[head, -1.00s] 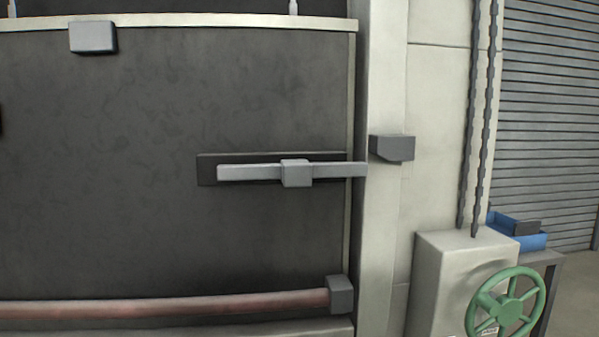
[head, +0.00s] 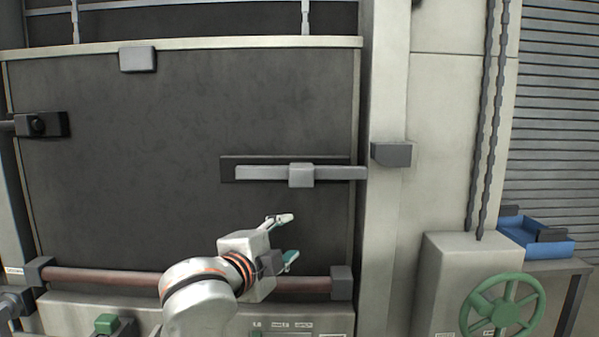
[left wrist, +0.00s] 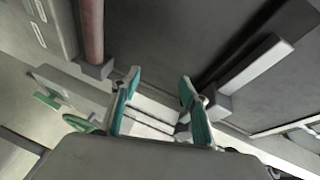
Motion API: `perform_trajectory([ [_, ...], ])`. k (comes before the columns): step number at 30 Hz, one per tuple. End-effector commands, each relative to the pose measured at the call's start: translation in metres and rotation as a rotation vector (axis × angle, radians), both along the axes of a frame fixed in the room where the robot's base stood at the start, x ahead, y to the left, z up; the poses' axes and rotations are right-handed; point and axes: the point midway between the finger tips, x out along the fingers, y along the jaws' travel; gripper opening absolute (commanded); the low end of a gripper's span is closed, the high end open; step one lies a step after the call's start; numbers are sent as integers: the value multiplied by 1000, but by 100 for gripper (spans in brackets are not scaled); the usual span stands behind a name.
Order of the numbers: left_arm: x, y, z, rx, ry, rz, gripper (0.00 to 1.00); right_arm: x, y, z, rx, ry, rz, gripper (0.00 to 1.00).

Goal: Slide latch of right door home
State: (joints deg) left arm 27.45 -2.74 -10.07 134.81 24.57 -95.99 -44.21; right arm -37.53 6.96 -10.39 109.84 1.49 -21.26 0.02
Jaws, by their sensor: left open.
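The latch is a light grey bar (head: 335,173) with a square grey block (head: 301,175) on it. It lies level over a dark backing plate (head: 228,168) on the dark door (head: 170,130). Its right end reaches past the door's edge to the pale post, left of and slightly below a dark grey bracket (head: 392,155). My left gripper (head: 285,238) is open and empty below the block, apart from it. In the left wrist view, its fingers (left wrist: 160,82) are spread, with the bar (left wrist: 258,62) and block (left wrist: 216,104) to the right.
A reddish rail (head: 110,278) crosses the door's bottom, behind my left arm. A grey box (head: 455,285) with a green handwheel (head: 503,308) stands at right, below hanging chains (head: 485,130). A blue bin (head: 537,238) sits on a table. Space before the latch is clear.

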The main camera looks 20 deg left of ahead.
Motion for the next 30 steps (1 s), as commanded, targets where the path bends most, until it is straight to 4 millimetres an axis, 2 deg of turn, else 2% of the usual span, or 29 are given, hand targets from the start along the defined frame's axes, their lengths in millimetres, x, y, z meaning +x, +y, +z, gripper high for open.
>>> perform_trajectory([
  [1,-3,-2,34,42,-42,-11,44,0,1,4,2,0,-3,38],
  [3,-8,-4,63,96,-80,-20,44,0,1,6,3,0,-5,38],
  [6,-15,-6,93,158,-122,-29,44,0,-2,7,0,2,-7,38],
  [9,-19,-7,111,197,-145,-32,44,0,-4,7,-3,3,-9,38],
  [14,-16,-8,119,217,-155,-32,44,0,-4,7,-4,4,-10,38],
  [24,33,-13,117,216,-153,-32,44,-1,-6,7,-9,4,-4,38],
  [30,52,-15,118,215,-154,-32,44,-1,-6,7,-11,6,-2,38],
])
